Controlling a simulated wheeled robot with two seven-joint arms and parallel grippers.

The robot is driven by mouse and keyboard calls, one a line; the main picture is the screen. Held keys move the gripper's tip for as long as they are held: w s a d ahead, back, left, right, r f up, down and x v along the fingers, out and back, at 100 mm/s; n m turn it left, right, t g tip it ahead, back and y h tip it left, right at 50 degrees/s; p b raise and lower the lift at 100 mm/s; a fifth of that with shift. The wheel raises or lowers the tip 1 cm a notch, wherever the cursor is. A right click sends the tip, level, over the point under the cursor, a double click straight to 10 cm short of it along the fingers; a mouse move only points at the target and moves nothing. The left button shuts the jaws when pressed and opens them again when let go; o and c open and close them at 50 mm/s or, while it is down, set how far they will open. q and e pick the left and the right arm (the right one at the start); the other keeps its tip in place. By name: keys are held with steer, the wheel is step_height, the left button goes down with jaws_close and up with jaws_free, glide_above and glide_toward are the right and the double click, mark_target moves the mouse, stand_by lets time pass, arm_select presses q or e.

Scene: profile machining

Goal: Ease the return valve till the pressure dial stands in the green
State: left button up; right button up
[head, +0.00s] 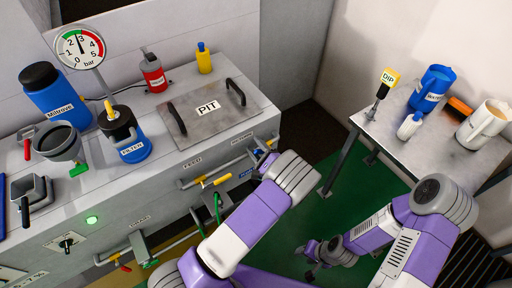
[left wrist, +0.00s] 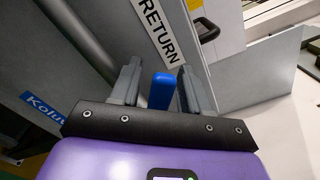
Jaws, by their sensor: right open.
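The pressure dial (head: 80,47) stands at the back left, with a green arc at upper left and a red arc at right. Its needle points almost straight up, between 2 and 3; whether its tip is within the green is too small to tell. In the left wrist view the blue handle (left wrist: 162,91) of the return valve stands below the RETURN label (left wrist: 158,27). My left gripper (head: 262,153) is at the machine's front, its fingers (left wrist: 158,88) apart on either side of the handle, with gaps visible. My right gripper (head: 312,262) is open and empty, low over the green floor.
The PIT lid (head: 205,128) and FILTER housing (head: 124,138) are on the machine top. Yellow-handled feed valve (head: 216,182) and green-handled valve (head: 217,207) stick out from its front.

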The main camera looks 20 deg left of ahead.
mark_target(260, 153)
arm_select(q)
steer(key=p+v, duration=0.1)
steer(key=v, duration=0.6)
steer(key=shift+s+d, duration=0.2)
stand_by(0.4)
